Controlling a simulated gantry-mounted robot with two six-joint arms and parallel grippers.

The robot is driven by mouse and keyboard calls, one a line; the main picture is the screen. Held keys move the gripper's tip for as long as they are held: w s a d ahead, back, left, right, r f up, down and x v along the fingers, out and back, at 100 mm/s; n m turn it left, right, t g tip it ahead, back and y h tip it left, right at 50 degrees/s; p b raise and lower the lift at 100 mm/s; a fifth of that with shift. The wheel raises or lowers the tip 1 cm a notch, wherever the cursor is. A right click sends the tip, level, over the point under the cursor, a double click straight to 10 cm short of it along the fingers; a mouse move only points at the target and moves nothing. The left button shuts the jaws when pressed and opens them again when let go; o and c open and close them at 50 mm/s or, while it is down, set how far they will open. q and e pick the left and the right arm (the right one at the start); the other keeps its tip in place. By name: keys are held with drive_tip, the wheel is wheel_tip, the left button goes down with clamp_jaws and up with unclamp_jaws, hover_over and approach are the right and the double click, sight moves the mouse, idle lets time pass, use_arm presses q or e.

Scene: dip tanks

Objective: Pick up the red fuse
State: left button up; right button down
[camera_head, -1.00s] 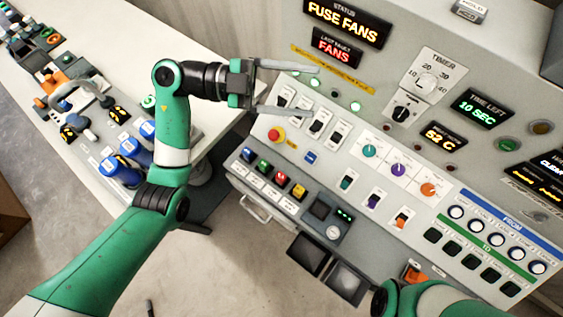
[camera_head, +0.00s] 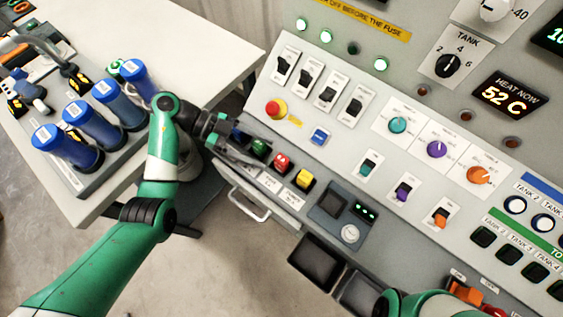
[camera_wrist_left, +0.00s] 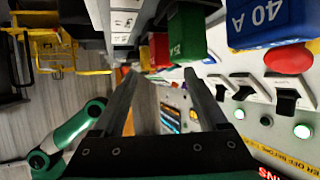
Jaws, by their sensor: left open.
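The red fuse (camera_head: 281,161) sits in the fuse row on the sloped panel, between a green fuse (camera_head: 259,147) and a yellow fuse (camera_head: 304,179). My left gripper (camera_head: 264,156) is open and empty, its fingers reaching over the row from the left. In the left wrist view the red fuse (camera_wrist_left: 158,50) shows beyond and between the fingertips (camera_wrist_left: 160,73), past the green fuse (camera_wrist_left: 187,35). I cannot tell whether a finger touches anything. My right gripper is out of view; only part of that arm shows at the bottom.
A blue fuse (camera_wrist_left: 265,22) marked 40 A stands at the row's near end. A red button (camera_head: 276,108) and black rocker switches (camera_head: 327,95) lie behind the row. A drawer handle (camera_head: 248,206) is in front. Blue cylinders (camera_head: 68,146) stand on the left table.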

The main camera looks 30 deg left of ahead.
sight(278, 159)
use_arm(q)
drive_tip(key=b+x, duration=0.2)
drive_tip(key=x, duration=0.2)
drive_tip(key=shift+d+f, duration=0.15)
drive_tip(key=shift+d, duration=0.35)
drive_tip(key=shift+w, duration=0.1)
drive_tip(key=shift+a, duration=0.1)
drive_tip(key=shift+c, duration=0.7)
clamp_jaws()
